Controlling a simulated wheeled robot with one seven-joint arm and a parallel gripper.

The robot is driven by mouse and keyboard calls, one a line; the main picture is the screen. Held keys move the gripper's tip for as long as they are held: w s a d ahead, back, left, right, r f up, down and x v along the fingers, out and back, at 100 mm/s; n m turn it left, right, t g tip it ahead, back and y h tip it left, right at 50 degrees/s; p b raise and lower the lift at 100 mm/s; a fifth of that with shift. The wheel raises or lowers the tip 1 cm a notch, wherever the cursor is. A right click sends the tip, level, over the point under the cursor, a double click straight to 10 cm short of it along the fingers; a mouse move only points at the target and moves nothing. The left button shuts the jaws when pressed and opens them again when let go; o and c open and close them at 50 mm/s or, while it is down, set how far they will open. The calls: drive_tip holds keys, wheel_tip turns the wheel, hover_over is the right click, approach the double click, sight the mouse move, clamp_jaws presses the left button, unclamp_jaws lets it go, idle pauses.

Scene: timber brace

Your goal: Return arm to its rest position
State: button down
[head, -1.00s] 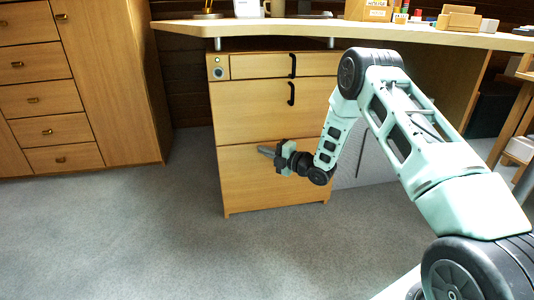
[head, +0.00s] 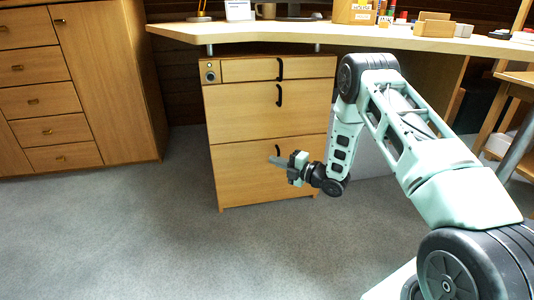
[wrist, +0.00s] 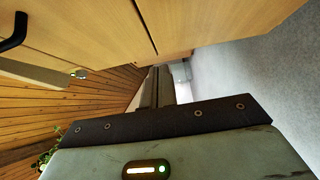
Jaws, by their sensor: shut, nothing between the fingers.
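My arm is mint green and reaches from the lower right of the head view toward the wooden drawer cabinet (head: 235,125). My gripper (head: 274,160) is shut and empty, in front of the cabinet's bottom drawer and pointing left. In the wrist view the shut fingers (wrist: 158,88) show as a narrow strip beyond the dark plate of my gripper. I cannot tell how large the gap is between the fingers and the drawer front. The cabinet's drawers look closed, and black handles stand on their fronts.
The desk top (head: 345,38) overhangs the cabinet and carries a wooden box (head: 355,12) and other small items. A tall wooden cupboard (head: 105,80) with drawers stands at left. A small table (head: 515,80) is at the right. The grey carpet (head: 130,230) is clear at left and in front.

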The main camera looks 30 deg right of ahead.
drive_tip(key=s+a+r+m+g+h+p, duration=0.2)
drive_tip(key=a+r+m+g+p, duration=0.15)
drive_tip(key=a+r, duration=0.5)
drive_tip(key=s+a+r+m+g+h+p, duration=0.25)
drive_tip(key=a+r+m+p, duration=0.2)
drive_tip(key=a+r, duration=0.4)
drive_tip(key=s+a+r+m+g+h+p, duration=0.1)
drive_tip(key=s+a+r+m+g+p, duration=0.25)
drive_tip(key=s, duration=0.55)
drive_tip(key=s+a+r+m+g+h+b, duration=0.15)
drive_tip(key=s+a+r, duration=0.35)
drive_tip(key=s, duration=0.5)
drive_tip(key=s+r+m+g+h+p, duration=0.1)
drive_tip(key=s+r+m+g+p, duration=0.15)
drive_tip(key=s, duration=0.65)
drive_tip(key=s+r+m+g+p, duration=0.1)
drive_tip(key=s+r+g+p, duration=0.15)
drive_tip(key=s, duration=0.75)
wheel_tip(320, 180, up, 37)
drive_tip(key=p, duration=3.6)
drive_tip(key=shift+w+r, duration=0.15)
drive_tip(key=shift+w, duration=0.2)
